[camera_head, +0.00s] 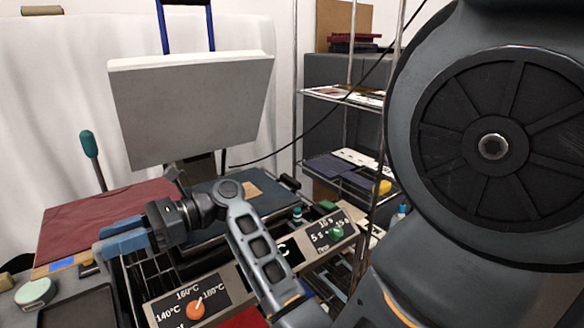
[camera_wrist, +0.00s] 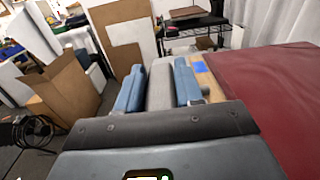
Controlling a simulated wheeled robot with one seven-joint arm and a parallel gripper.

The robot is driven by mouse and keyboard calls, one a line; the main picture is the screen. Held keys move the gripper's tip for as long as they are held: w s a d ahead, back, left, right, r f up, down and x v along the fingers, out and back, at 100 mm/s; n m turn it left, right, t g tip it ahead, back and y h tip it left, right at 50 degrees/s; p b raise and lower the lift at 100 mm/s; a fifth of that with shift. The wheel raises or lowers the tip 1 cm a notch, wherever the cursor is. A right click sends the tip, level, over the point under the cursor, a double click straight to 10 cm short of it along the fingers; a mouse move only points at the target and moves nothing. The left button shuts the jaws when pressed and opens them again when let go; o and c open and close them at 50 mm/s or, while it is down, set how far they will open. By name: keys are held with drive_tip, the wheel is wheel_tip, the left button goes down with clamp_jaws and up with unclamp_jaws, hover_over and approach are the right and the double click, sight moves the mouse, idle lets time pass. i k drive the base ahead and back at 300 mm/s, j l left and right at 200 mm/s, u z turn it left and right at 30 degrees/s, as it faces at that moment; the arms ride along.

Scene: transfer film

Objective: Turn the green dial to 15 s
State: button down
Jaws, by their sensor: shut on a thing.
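The green dial (camera_head: 336,231) sits on the right-hand label of the slanted front panel (camera_head: 245,268), among the marks 5 s, 10 s and 15 s. It is too small for me to read its pointer surely. My gripper (camera_head: 120,240) is well to the left of the dial, its blue fingers pointing left, away from it. In the wrist view the fingers are shut on a grey bar-like piece (camera_wrist: 160,86) between them. The dial is not in the wrist view.
An orange dial (camera_head: 195,309) with temperature marks is on the panel's left end. A big white plate (camera_head: 190,100) stands tilted up behind. Dark red cloth (camera_head: 100,215) lies at left. A wire shelf (camera_head: 345,98) stands back right. My arm crosses in front of the panel.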

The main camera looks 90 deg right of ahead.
sight(335, 234)
drive_tip(key=k+l, duration=0.35)
drive_tip(key=l, duration=0.15)
drive_tip(key=k+l, duration=0.35)
drive_tip(key=l, duration=0.1)
